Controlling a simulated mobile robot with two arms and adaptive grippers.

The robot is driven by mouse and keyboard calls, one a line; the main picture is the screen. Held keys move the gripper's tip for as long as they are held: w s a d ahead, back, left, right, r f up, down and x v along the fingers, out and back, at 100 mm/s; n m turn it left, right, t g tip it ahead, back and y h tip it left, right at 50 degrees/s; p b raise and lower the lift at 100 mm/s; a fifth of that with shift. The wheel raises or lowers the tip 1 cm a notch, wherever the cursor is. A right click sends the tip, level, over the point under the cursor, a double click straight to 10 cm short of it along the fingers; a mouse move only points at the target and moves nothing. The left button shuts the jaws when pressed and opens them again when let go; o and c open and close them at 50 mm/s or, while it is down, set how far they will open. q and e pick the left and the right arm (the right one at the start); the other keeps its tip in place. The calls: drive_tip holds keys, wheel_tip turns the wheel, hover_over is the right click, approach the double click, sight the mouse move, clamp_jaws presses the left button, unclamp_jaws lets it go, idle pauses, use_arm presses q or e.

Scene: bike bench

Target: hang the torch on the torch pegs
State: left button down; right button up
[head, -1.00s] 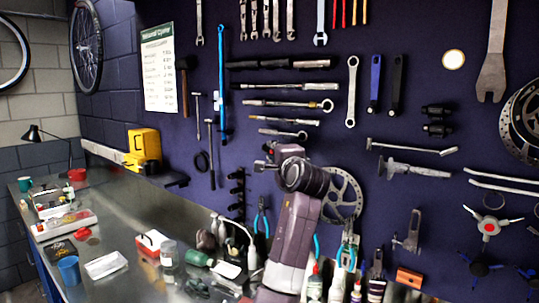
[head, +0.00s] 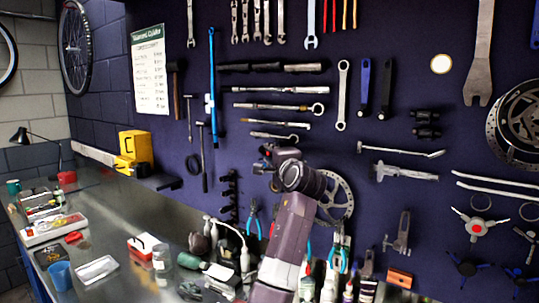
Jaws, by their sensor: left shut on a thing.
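My left gripper (head: 267,162) is up against the tool wall in the middle of the head view, left of the brake disc (head: 337,197). Its fingers are small and partly hidden by my own wrist, and are shut on a dark thing, which I take to be the torch; little of it shows, so its shape and tilt cannot be told. I cannot make out the torch pegs for certain, nor whether the held thing touches the wall. My right gripper is not in view.

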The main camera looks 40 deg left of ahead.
use_arm(q)
drive_tip(key=shift+f, duration=0.3)
drive_tip(key=c, duration=1.7)
unclamp_jaws()
drive_tip(key=shift+w, duration=0.15)
drive_tip(key=shift+o, duration=0.2)
drive_tip(key=shift+s+d+r, duration=0.1)
drive_tip(key=shift+s+d, duration=0.05)
drive_tip(key=shift+s, duration=0.05)
drive_tip(key=v, duration=1.1)
drive_tip(key=shift+d, duration=0.25)
drive_tip(key=shift+s, duration=0.15)
